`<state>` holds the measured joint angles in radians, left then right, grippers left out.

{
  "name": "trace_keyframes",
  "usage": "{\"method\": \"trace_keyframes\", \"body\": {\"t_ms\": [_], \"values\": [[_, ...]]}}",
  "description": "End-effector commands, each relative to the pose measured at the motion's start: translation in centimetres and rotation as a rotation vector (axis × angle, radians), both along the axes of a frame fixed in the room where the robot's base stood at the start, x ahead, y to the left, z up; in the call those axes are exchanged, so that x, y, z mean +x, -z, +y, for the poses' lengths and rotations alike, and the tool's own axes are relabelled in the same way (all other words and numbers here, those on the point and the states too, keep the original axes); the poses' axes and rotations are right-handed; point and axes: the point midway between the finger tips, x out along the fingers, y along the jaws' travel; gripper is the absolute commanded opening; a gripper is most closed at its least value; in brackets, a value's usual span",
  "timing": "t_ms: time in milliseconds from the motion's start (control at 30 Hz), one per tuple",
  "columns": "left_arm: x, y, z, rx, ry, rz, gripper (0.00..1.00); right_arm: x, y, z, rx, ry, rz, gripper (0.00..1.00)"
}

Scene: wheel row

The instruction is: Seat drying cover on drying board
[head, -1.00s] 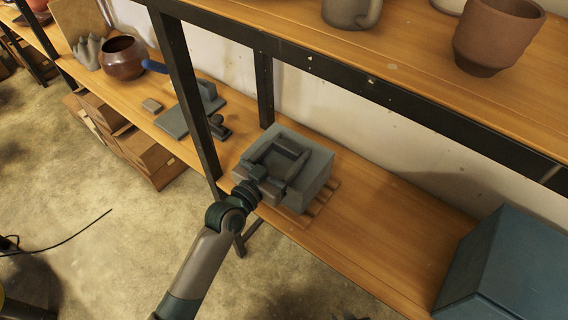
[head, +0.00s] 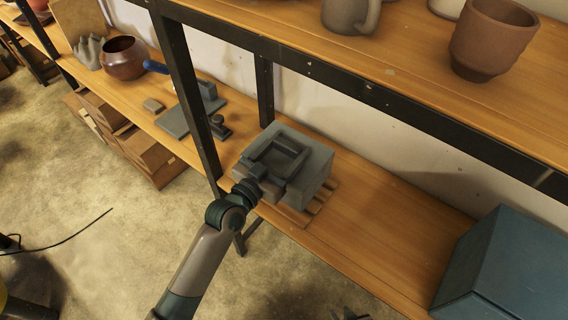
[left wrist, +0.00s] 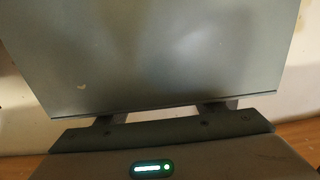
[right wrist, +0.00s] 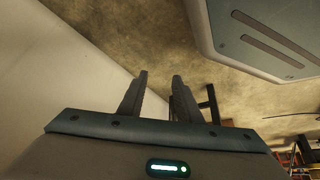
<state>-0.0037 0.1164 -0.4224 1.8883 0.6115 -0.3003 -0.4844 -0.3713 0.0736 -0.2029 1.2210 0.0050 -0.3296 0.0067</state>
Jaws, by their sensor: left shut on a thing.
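The drying cover (head: 311,178) is a grey box on the middle of the shelf. It is over the drying board (head: 324,197), a slatted wooden board whose slats show at the cover's right and front edges. I cannot tell whether the cover rests fully on the board. My left gripper (head: 275,162) reaches over the front of the cover's top and is shut on it. In the left wrist view the cover's grey face (left wrist: 165,50) fills most of the picture. My right gripper (right wrist: 160,85) is open and empty above the floor, away from the cover.
A dark shelf post (head: 188,90) stands left of the cover, and an upper shelf (head: 400,60) with pots overhangs behind. A blue-grey box (head: 510,265) stands at the right. The shelf between cover and blue box is clear.

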Motion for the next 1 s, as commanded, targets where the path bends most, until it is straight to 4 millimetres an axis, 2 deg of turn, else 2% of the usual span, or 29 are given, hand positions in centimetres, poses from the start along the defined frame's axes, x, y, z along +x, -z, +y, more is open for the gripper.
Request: {"method": "trace_keyframes", "body": {"t_ms": [367, 767, 1000], "values": [[0.0, 0.0, 0.0, 0.0, 0.0, 0.0, 0.31, 0.1, 0.0, 0.1, 0.002, 0.0, -0.006, 0.31], [0.0, 0.0, 0.0, 0.0, 0.0, 0.0, 0.31, 0.9, 0.2, 1.3, 0.028, -0.011, -0.086, 0.31], [0.0, -0.9, 0.0, 0.001, 0.0, -0.001, 0.31, 0.0, 0.2, 1.2, 0.025, -0.014, -0.08, 0.31]]}}
